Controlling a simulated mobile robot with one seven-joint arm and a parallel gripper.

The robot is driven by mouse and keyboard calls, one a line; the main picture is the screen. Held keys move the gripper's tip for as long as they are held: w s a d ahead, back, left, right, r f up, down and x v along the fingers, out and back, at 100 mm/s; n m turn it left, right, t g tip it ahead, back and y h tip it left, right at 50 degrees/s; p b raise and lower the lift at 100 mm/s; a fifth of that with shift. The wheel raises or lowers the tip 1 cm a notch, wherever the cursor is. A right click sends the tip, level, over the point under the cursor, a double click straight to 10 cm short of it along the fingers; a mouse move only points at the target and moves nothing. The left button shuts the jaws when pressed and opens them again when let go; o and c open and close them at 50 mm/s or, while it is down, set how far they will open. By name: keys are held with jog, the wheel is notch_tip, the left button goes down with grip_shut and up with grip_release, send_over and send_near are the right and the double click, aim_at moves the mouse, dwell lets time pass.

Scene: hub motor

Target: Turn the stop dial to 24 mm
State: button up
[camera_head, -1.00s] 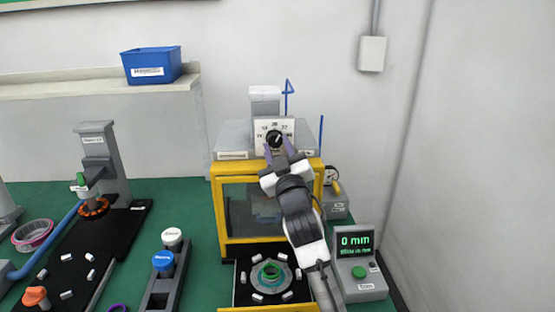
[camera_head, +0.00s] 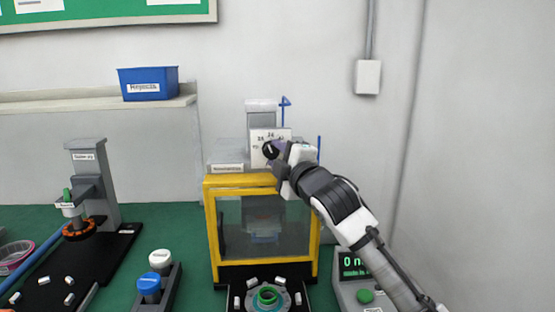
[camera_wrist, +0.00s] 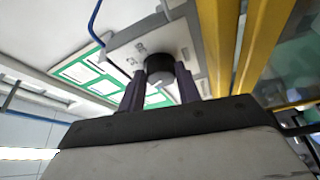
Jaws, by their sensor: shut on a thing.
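The stop dial (camera_head: 269,150) is a round black knob on a white scale plate (camera_head: 257,134) at the top of the yellow-framed press (camera_head: 210,225). My gripper (camera_head: 277,151) reaches it from the right and is shut on the knob. The wrist view shows the black knob (camera_wrist: 160,68) between my two dark fingers (camera_wrist: 160,88). A pale pointer mark shows on the knob. The scale numbers are small and the arm hides part of the plate, so I cannot tell the exact setting.
A display box (camera_head: 350,290) stands at the lower right, its readout partly hidden by my arm. A blue bin (camera_head: 149,86) sits on the back shelf. Blue rods rise beside the dial plate. Blue-capped and white-capped parts (camera_head: 160,259) stand at lower left.

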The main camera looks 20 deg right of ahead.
jog(key=shift+r+n+g+p, duration=0.15)
jog(key=shift+n+g+p, duration=0.35)
jog(key=shift+n, duration=1)
jog(key=o, duration=1)
jog(key=shift+c, duration=0.2)
jog(key=shift+s, duration=0.1)
jog(key=s+d+b, duration=0.1)
jog(key=s+b, duration=0.2)
jog(key=s, duration=1)
jog(key=shift+s+d+r, duration=0.25)
jog(key=shift+d, duration=0.05)
jog(key=shift+s, duration=0.1)
